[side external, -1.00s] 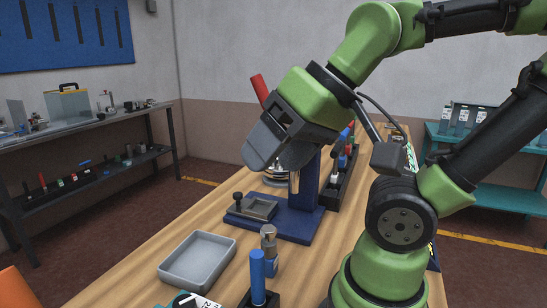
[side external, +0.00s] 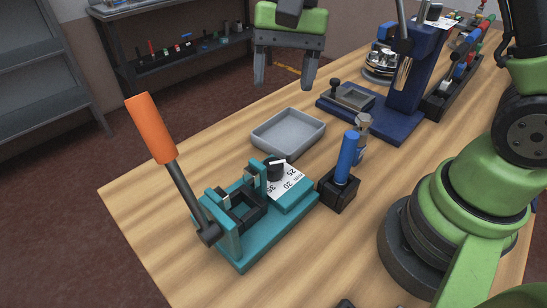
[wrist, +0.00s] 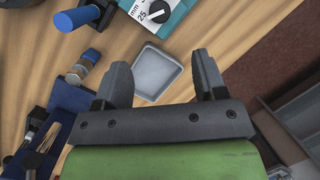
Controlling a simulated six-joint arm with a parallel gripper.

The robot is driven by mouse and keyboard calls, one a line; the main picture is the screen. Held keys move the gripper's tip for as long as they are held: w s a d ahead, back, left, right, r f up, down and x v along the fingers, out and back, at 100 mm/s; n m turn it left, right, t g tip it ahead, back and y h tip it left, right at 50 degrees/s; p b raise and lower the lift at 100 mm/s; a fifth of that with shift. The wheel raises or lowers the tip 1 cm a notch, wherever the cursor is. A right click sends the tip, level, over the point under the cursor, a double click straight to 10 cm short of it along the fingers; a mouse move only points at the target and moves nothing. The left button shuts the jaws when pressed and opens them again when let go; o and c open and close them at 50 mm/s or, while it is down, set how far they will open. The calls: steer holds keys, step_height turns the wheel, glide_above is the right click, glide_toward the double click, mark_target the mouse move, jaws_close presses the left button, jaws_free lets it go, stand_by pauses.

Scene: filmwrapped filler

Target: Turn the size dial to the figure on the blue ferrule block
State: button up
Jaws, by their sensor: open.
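The size dial (side external: 275,170) is a black knob on a white scale plate (side external: 291,182) marked 25, 30 and 35, on a teal crimping tool (side external: 265,238) with an orange-handled lever. In the wrist view the dial (wrist: 160,11) is at the top, near the figure 25; its exact setting is too small to tell. My gripper (side external: 284,82) is open and empty, fingers down, high beyond the grey tray and apart from the dial. It also shows in the wrist view (wrist: 161,75). I cannot pick out a blue ferrule block or read any figure on one.
A shallow grey tray (side external: 288,133) lies behind the teal tool. A blue-handled tool (side external: 347,157) stands upright in a black holder (side external: 338,192) to its right. A blue press (side external: 412,85) stands farther back. The wooden bench's left front is clear.

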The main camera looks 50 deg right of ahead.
steer(key=m+g, duration=0.1)
steer(key=g, duration=0.1)
glide_toward(273, 163)
steer(key=x, duration=0.9)
steer(key=shift+s+f, duration=0.1)
steer(key=shift+f, duration=0.15)
steer(key=shift+c, duration=0.3)
steer(key=c, duration=0.9)
